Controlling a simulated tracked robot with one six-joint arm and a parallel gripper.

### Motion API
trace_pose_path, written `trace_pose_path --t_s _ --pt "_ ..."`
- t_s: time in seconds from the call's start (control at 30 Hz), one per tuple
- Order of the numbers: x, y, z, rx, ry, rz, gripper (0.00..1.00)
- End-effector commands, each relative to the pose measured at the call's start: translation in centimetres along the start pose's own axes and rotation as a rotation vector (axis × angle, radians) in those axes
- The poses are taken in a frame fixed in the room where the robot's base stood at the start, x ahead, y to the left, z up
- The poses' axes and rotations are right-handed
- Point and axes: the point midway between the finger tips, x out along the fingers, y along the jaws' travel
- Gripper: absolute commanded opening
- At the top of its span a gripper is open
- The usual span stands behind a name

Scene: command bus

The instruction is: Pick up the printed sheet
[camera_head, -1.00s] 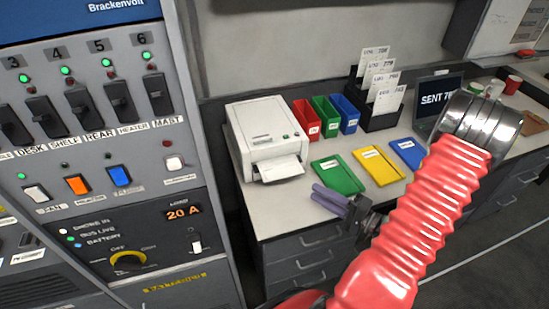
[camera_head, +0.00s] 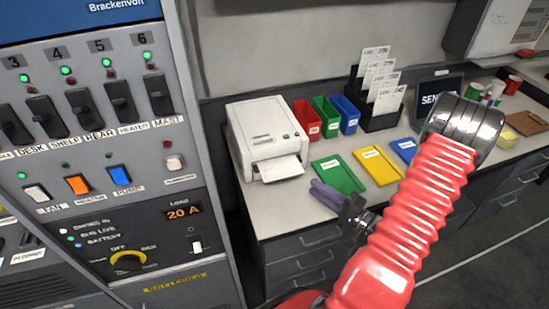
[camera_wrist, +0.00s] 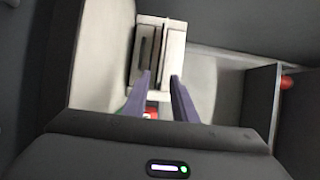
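The printed sheet (camera_head: 281,168) is white and sticks out of the front of the white printer (camera_head: 262,130) on the desk, in the head view. My gripper (camera_head: 314,187) has purple fingers and is in front and to the right of the sheet, apart from it in the picture. In the wrist view the two fingers (camera_wrist: 160,76) are spread with a gap between them and nothing held. A pale box-like thing with dark slots (camera_wrist: 146,50) lies beyond the fingertips there. I cannot make out the sheet in the wrist view.
Red (camera_head: 306,119), green (camera_head: 325,115) and blue (camera_head: 345,113) bins stand behind, beside a dark card rack (camera_head: 380,122). A tall switch panel (camera_head: 90,150) stands at left.

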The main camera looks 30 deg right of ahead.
Motion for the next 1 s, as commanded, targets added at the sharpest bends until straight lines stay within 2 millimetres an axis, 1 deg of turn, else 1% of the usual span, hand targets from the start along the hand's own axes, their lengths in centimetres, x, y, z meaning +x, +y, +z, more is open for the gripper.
trace_pose_path --t_s 0.03,0.4,0.53,0.87,1.0 --pt "0.7 0.0 0.1 0.0 -0.004 0.0 0.25" --pt "4.4 0.0 0.1 0.0 -0.002 0.0 0.25" --pt "4.9 0.0 0.0 0.0 -0.001 0.0 0.25" --pt "5.0 0.0 0.0 0.0 0.0 0.0 0.25" --pt "5.7 0.0 0.0 0.0 -0.001 0.0 0.25"
